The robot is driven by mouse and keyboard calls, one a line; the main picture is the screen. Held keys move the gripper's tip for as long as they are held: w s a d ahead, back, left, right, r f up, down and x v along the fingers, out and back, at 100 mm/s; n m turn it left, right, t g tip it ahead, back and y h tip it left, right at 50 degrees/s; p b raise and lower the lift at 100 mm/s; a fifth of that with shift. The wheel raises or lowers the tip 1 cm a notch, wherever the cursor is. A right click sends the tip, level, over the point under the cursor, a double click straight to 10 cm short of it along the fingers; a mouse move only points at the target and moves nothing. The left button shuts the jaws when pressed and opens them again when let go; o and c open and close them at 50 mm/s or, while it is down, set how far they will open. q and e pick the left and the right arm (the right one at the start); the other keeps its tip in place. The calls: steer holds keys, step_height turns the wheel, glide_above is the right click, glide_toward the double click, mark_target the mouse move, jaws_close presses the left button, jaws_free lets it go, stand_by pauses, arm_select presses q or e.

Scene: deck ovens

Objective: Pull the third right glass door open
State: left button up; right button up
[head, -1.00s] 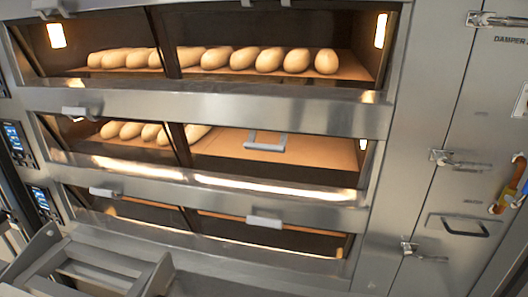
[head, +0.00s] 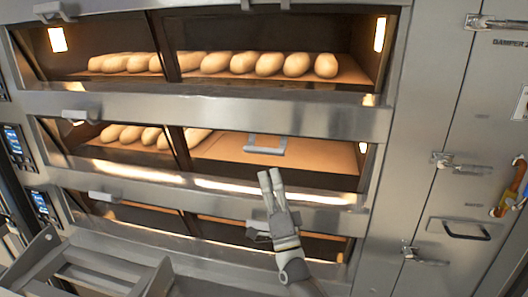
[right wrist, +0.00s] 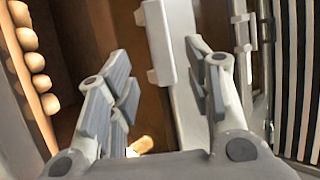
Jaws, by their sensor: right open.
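The lowest right glass door (head: 325,246) in the head view lies in the third oven row in sight, below two rows with lit chambers. It looks closed. Its grey handle (head: 256,226) shows beside my right gripper (head: 270,174), which hides part of the handle and door. The right gripper comes up from below, its fingers pointing up. In the right wrist view, the gripper (right wrist: 163,82) is open and empty. My left gripper is not in view.
The middle right door handle (head: 265,143) is just above my right fingertips. Loaves (head: 270,62) lie on the top deck. A steel panel (head: 452,190) with latches stands at the right. Control displays (head: 13,138) are at the left edge.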

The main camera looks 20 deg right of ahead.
mark_target(264, 154)
steer(key=p+x, duration=0.2)
steer(key=x, duration=0.6)
steer(key=shift+w+r, duration=0.1)
steer(key=shift+w, duration=0.2)
steer(key=shift+c, duration=0.3)
jaws_close()
